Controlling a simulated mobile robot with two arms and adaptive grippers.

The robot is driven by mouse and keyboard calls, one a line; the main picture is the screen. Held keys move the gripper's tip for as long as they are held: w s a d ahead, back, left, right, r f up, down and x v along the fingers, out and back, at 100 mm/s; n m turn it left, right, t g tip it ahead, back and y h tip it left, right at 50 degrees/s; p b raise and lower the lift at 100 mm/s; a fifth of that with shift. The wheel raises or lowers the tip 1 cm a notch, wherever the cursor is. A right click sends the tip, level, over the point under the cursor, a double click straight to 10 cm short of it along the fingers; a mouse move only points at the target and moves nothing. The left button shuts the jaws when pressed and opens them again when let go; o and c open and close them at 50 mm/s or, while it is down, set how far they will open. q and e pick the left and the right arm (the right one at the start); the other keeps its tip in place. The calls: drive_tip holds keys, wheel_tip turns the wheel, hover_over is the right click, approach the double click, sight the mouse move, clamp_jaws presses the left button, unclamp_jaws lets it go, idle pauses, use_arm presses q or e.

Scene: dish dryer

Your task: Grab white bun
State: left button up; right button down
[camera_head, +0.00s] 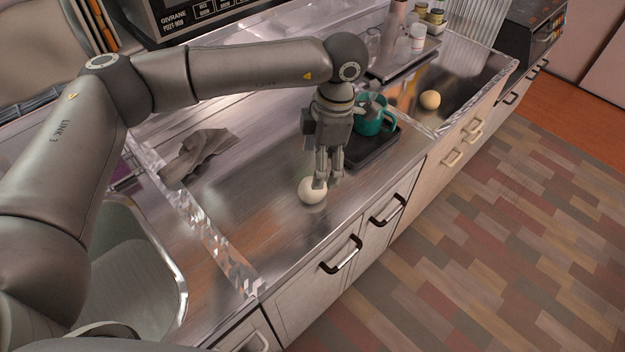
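The white bun (312,191) is a small round cream-white ball on the metal counter near its front edge. My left gripper (322,183) points down at the bun, with its fingers over the bun's upper right side. The fingers overlap each other in this view, so I cannot tell whether they are open or shut, or whether they touch the bun. My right gripper is not in view.
A teal mug (371,117) stands on a dark tray (372,150) just behind my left gripper. A tan ball (430,100) lies farther right. A grey cloth (205,150) lies at the left. The counter (255,190) left of the bun is clear.

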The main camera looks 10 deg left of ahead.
use_arm(q)
wheel_tip(320, 180, down, 2)
drive_tip(key=shift+s+a+f, duration=0.1)
drive_tip(key=shift+s+f, duration=0.05)
drive_tip(key=shift+f, duration=0.35)
drive_tip(key=f+p, duration=0.1)
drive_tip(key=f, duration=0.1)
drive_tip(key=a+f, duration=0.1)
drive_tip(key=f, duration=0.1)
drive_tip(key=shift+s+a+p, duration=0.1)
drive_tip(key=shift+p, duration=0.25)
drive_tip(key=shift+f, duration=0.6)
drive_tip(key=shift+c, duration=1)
drive_tip(key=c, duration=0.9)
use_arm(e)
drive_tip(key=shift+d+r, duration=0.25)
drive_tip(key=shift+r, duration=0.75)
use_arm(q)
drive_tip(key=shift+r, duration=0.1)
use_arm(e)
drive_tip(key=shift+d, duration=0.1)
